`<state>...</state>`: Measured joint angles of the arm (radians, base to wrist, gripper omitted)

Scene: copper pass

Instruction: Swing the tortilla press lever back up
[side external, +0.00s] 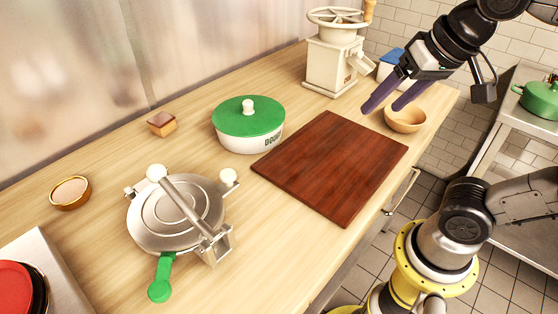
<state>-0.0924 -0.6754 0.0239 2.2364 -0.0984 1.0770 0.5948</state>
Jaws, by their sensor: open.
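The tortilla press (176,213) is a round silver metal press on the wooden counter at the lower left. A silver lever bar (184,203) lies low across its round plate, from a white knob at the back to a bracket at the front right. A second white knob shows at the right of the plate. A green handle (163,278) sticks out from the front edge. My gripper (381,106) has purple fingers and is open and empty. It is above the far right of the cutting board, well away from the press.
A dark red cutting board (334,167) lies mid-counter, with a green-lidded white dish (248,126) left of it. A wooden bowl (405,119) and a cream grinder (334,62) stand behind it. A small bowl (71,193) and a brown-topped block (161,124) are near the wall.

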